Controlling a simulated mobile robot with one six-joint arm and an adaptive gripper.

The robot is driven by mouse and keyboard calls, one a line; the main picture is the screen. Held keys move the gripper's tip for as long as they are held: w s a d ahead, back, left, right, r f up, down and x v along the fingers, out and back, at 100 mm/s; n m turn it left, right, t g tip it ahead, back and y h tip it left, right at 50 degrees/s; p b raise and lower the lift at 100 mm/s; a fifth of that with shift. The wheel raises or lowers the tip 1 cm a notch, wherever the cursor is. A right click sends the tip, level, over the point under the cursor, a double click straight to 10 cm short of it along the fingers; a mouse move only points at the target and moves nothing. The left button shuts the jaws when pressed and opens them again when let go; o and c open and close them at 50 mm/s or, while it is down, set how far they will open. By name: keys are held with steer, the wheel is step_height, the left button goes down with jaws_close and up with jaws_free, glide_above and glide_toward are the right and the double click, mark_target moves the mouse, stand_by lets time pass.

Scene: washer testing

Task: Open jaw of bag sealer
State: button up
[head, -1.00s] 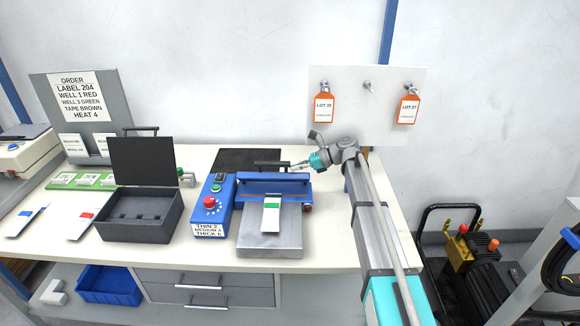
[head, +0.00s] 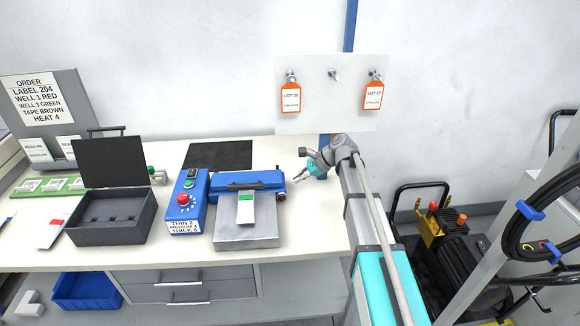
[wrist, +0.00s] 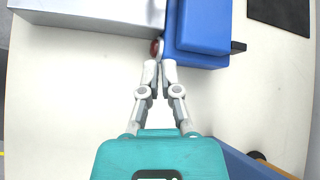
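My gripper (head: 298,179) is just right of the sealer, empty. In the wrist view my gripper (wrist: 160,64) has its fingertips almost together, with a slim gap, close to the red knob (wrist: 154,47) and the blue jaw (wrist: 200,30). Whether the tips touch the sealer is unclear.
A blue control box with a red dial (head: 188,205) stands left of the sealer. An open dark case (head: 110,217) is further left. A black mat (head: 218,155) lies behind. A board with orange lot tags (head: 332,95) stands behind my arm. Bare table lies right of the sealer.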

steer(key=s+d+f+n+h, duration=0.1)
steer(key=s+d+f+n, duration=0.1)
steer(key=s+d, duration=0.2)
steer(key=s+d+f+n+h, duration=0.2)
steer(key=s+d, duration=0.1)
steer(key=s, duration=0.1)
steer(key=s+d+f+n+h+b, duration=0.1)
steer(key=s+d+n+h, duration=0.1)
steer(key=s+d, duration=0.2)
steer(key=shift+s+d+f+n+t, duration=0.3)
steer(key=shift+s+d+f, duration=0.1)
steer(key=shift+s, duration=0.15)
steer(key=s+d+f+n+h, duration=0.2)
steer(key=s+d+n+h, duration=0.2)
steer(key=s+d, duration=0.6)
steer(key=shift+s+d+f+n+h+b, duration=0.15)
steer(key=shift+s+n+h+b, duration=0.25)
steer(key=shift+n, duration=0.8)
steer(key=shift+s, duration=0.1)
